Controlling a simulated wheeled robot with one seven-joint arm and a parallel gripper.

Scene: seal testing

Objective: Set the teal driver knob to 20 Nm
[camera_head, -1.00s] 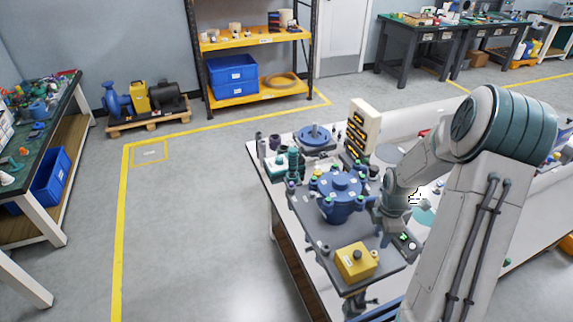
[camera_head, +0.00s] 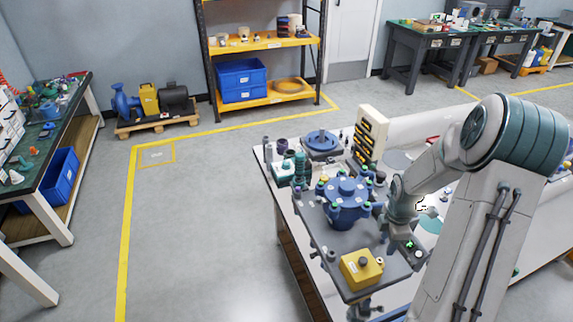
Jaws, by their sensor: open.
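A small upright teal tool (camera_head: 299,168), which looks like the driver, stands at the back left of the workbench. Its knob and scale marks are too small to read. A white and teal block (camera_head: 284,172) stands just left of it. My gripper (camera_head: 388,238) points down at the right side of the dark plate (camera_head: 330,262), right of the blue flanged housing (camera_head: 346,203). It is apart from the teal tool, to its right and nearer the camera. The gripper is open; its fingers are small and partly hidden, and I see nothing held.
A yellow box (camera_head: 361,269) with a dark knob sits at the plate's front. A blue round flange (camera_head: 322,142) and a rack with orange bins (camera_head: 369,139) stand at the back of the bench. The floor (camera_head: 205,230) left of the bench is clear.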

